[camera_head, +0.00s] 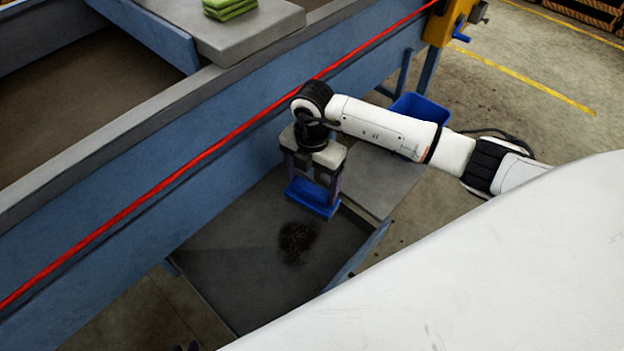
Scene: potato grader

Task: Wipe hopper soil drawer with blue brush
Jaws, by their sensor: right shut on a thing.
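The soil drawer (225,260) is a dark grey tray extending from the blue side of the machine. A dark patch of soil (297,240) lies on its floor. My right gripper (313,196) points down over the drawer, shut on the blue brush (312,199). The brush is at the far side of the soil patch, close above or touching the drawer floor; I cannot tell which. Its bristles are hidden.
A red cord (200,165) runs along the machine's blue side to a yellow box (450,22). A grey panel (375,180) covers the drawer's far end. A blue bin (420,108) stands behind my right arm. Green cloths (230,8) lie on a grey ledge.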

